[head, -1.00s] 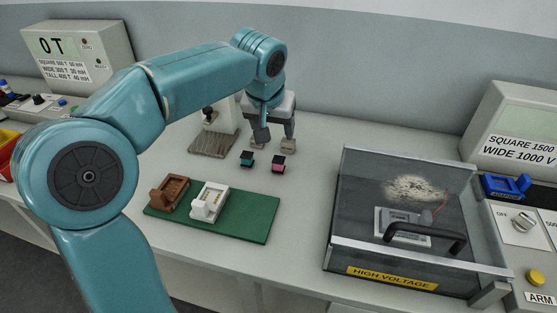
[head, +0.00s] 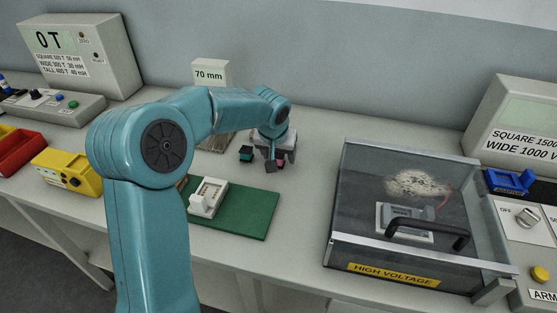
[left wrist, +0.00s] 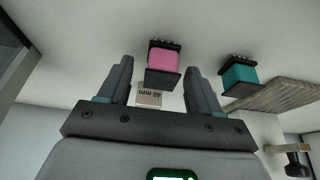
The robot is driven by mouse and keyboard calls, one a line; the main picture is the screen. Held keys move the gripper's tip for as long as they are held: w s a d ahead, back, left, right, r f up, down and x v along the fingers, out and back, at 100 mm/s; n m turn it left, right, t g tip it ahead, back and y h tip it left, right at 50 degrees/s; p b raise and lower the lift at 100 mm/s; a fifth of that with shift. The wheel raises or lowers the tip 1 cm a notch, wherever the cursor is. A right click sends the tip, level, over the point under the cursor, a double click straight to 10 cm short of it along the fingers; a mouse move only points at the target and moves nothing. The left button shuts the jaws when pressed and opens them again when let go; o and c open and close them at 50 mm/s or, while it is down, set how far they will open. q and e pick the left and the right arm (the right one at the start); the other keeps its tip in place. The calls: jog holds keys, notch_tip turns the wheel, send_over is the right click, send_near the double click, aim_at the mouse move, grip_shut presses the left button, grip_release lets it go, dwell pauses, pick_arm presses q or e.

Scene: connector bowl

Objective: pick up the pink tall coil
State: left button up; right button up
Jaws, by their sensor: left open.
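The pink tall coil (head: 282,163) is on the bench, partly hidden by my left gripper (head: 272,165) in the head view. In the left wrist view the pink coil (left wrist: 163,60), with black end plates, shows between the two finger tips of my left gripper (left wrist: 157,68). The left gripper is open, with gaps visible beside the coil. A teal coil (head: 246,153) stands to the left of the pink one in the head view. It also shows in the left wrist view (left wrist: 240,76), right of the right finger. My right gripper is not in view.
A green board (head: 240,222) with a white holder (head: 208,196) lies in front. A clear-lidded high-voltage box (head: 340,230) stands to the right. A 70 mm block (head: 211,73) stands behind my arm. A small 40 mm label (left wrist: 148,96) shows in the left wrist view.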

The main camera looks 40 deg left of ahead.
pick_arm(q)
jog(key=shift+f, duration=0.1)
jog(key=c, duration=1)
jog(key=shift+c, duration=0.2)
